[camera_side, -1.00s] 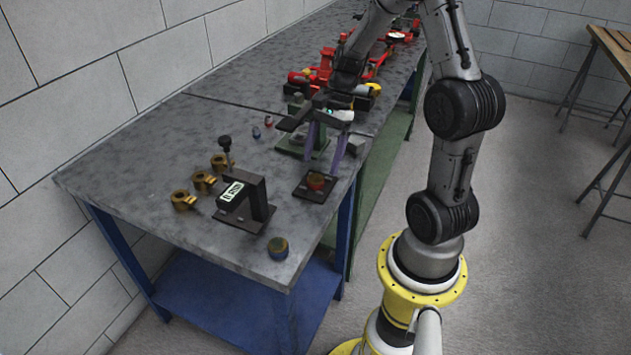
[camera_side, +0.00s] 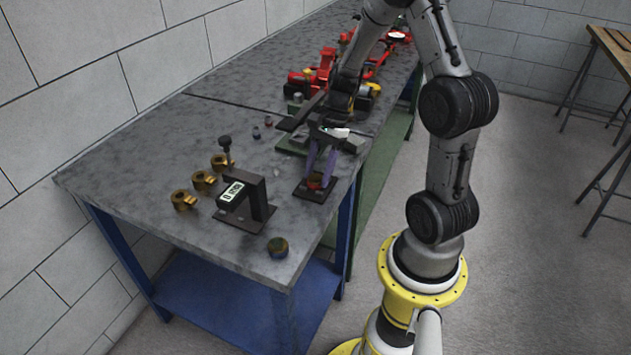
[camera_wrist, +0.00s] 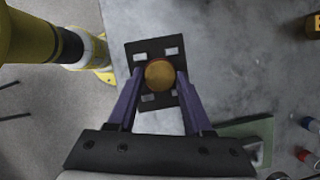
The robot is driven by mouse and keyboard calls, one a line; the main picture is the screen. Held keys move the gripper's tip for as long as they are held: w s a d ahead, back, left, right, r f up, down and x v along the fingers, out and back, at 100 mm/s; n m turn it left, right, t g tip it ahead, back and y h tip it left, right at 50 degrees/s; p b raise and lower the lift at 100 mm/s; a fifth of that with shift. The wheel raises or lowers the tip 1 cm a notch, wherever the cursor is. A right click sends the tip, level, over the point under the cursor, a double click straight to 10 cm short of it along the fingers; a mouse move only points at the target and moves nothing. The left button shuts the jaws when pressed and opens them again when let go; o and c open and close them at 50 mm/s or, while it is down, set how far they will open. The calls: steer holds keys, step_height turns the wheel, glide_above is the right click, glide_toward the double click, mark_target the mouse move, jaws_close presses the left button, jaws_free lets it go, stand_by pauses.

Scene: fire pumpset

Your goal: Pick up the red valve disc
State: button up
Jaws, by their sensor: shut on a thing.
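The valve disc (camera_side: 315,180) sits on a dark square plate (camera_side: 303,191) near the table's front edge. It shows red on its side in the side view. From above, in the wrist view, it is a round orange-brown disc (camera_wrist: 159,74) over the dark plate (camera_wrist: 143,47). My gripper (camera_side: 319,174) points down at it, with its purple fingers on either side of the disc. In the wrist view the fingertips (camera_wrist: 159,77) are shut on its two sides. The disc's underside is hidden, and I see no clear gap between it and the plate.
A dark gauge stand with a display (camera_side: 257,199) stands left of the plate. A green base (camera_side: 290,143) and red pump assembly (camera_side: 325,65) lie farther back.

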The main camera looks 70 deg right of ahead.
jaws_close()
